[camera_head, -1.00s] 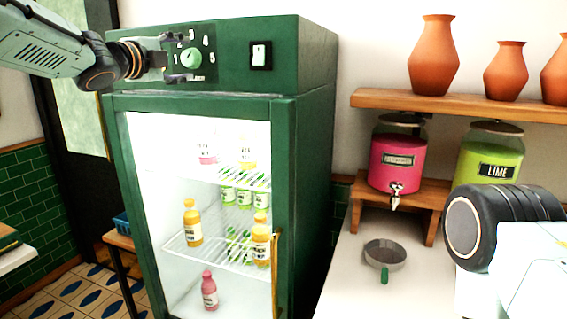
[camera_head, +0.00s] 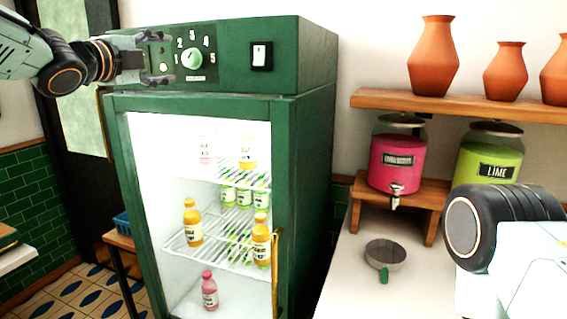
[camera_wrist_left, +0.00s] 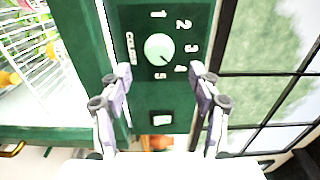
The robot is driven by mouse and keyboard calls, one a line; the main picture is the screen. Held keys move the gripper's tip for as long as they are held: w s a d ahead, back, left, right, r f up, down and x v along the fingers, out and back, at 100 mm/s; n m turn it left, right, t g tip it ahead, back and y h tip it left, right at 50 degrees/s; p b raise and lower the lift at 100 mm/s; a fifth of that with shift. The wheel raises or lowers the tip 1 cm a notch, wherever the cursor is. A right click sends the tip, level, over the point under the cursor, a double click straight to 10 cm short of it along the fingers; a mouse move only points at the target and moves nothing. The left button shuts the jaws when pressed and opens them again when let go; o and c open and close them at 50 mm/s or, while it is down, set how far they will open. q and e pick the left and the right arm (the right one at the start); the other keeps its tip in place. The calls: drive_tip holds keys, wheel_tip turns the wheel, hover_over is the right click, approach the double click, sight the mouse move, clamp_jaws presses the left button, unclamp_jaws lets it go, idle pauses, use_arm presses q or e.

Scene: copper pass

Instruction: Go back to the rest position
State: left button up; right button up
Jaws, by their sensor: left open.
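My left gripper (camera_head: 158,57) is in front of the green fridge's control panel, left of the round green dial (camera_head: 193,58). Its jaws are open and empty, and I see a gap between them and the dial. In the left wrist view the open fingers (camera_wrist_left: 163,85) stand on either side of the panel, with the dial (camera_wrist_left: 159,49) visible between and beyond them. The dial has the numbers 1 to 5 around it. A white rocker switch (camera_head: 260,56) sits right of the dial. My right gripper is not in view; part of my right arm shows at the lower right.
The lit fridge (camera_head: 312,140) holds several bottles behind its glass door. On the right, a pink dispenser (camera_head: 396,160) and a lime one (camera_head: 487,155) stand on a wooden stand. A strainer (camera_head: 385,254) lies on the white counter. Clay vases (camera_head: 432,58) stand on a shelf.

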sight(187, 60)
use_arm(q)
drive_tip(key=v, duration=0.6)
drive_tip(key=x, duration=1.2)
drive_tip(key=shift+w+d+n+p, duration=0.15)
drive_tip(key=shift+n+p, duration=0.25)
drive_tip(key=shift+n, duration=0.2)
drive_tip(key=shift+w+n+p, duration=0.2)
drive_tip(key=shift+n+p, duration=0.4)
drive_tip(key=shift+n, duration=0.5)
drive_tip(key=n, duration=0.1)
drive_tip(key=s+n+p, duration=0.1)
drive_tip(key=n, duration=0.1)
drive_tip(key=shift+r, duration=0.1)
drive_tip(key=shift+n+p, duration=0.5)
drive_tip(key=shift+n, duration=0.1)
drive_tip(key=shift+w+n+p, duration=0.3)
drive_tip(key=shift+n+p, duration=0.05)
drive_tip(key=shift+n, duration=0.65)
drive_tip(key=shift+w+f+n+p, duration=0.1)
drive_tip(key=shift+f+n+p, duration=0.2)
drive_tip(key=shift+n, duration=0.7)
drive_tip(key=n, duration=0.1)
drive_tip(key=n+p, duration=0.1)
drive_tip(key=shift+s+r+n, duration=0.15)
drive_tip(key=shift+s+n, duration=0.15)
drive_tip(key=shift+n, duration=0.8)
drive_tip(key=shift+w+f+n, duration=0.2)
drive_tip(key=shift+w+n, duration=0.05)
drive_tip(key=shift+n, duration=0.45)
